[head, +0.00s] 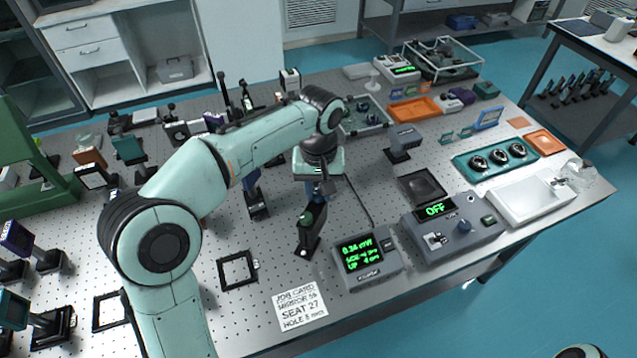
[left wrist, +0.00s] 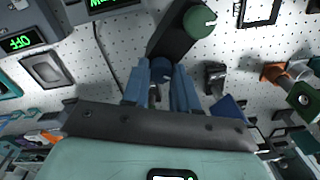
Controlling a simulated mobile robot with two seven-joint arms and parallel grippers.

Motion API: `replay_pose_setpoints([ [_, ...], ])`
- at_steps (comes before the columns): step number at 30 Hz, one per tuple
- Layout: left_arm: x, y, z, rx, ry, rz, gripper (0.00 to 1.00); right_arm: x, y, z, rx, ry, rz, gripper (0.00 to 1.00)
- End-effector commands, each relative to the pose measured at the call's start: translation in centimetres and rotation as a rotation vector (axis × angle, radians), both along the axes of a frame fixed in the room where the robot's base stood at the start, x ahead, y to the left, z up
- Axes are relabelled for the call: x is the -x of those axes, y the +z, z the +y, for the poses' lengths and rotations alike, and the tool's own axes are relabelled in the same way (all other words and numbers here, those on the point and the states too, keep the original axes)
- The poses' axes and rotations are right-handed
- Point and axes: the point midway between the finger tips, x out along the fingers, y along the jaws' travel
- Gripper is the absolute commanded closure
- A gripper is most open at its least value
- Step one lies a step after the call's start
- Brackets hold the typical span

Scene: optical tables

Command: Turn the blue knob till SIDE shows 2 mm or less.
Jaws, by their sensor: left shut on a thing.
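My left gripper (head: 322,187) reaches down to a dark mirror mount (head: 311,228) on the perforated table. In the left wrist view its two blue fingers (left wrist: 161,92) are shut on the blue knob (left wrist: 161,68), which is mostly hidden between them. A green knob (left wrist: 200,20) shows on the mount's other end. The meter (head: 364,256) right of the mount reads 0.34 mW in green, with SIDE and UP lines below; their numbers are too small to read surely.
A control box (head: 452,222) showing OFF stands right of the meter. A job card (head: 301,304) and an empty black frame (head: 238,270) lie in front. Another post mount (head: 257,203) stands close left of the gripper. A white tray (head: 530,205) is at the right edge.

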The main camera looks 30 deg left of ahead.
Motion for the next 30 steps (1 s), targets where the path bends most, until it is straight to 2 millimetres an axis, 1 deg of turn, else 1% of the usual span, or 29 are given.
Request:
replay_pose_setpoints([
  [1, 0.0, 0.2, 0.0, -0.001, -0.045, 0.0, 1.0, -0.3, 0.5, 0.0, 0.0, 0.0, -0.003, 1.0],
  [3, 0.0, 0.2, 0.0, -0.001, -0.111, 0.002, 1.0, -0.6, 0.9, 0.0, 0.0, 0.0, -0.007, 1.0],
  [15, 0.0, 0.1, 0.0, -0.001, -0.491, 0.001, 1.0, -2.0, 2.8, 0.0, 0.0, 0.0, -0.022, 1.0],
  [24, 0.0, 0.1, 0.0, 0.001, -0.755, 0.002, 1.0, -2.9, 3.8, 0.0, 0.0, 0.0, -0.033, 1.0],
  [30, 0.0, 0.0, 0.0, 0.001, -0.888, 0.002, 1.0, -3.4, 4.3, 0.0, 0.0, 0.0, -0.038, 1.0],
])
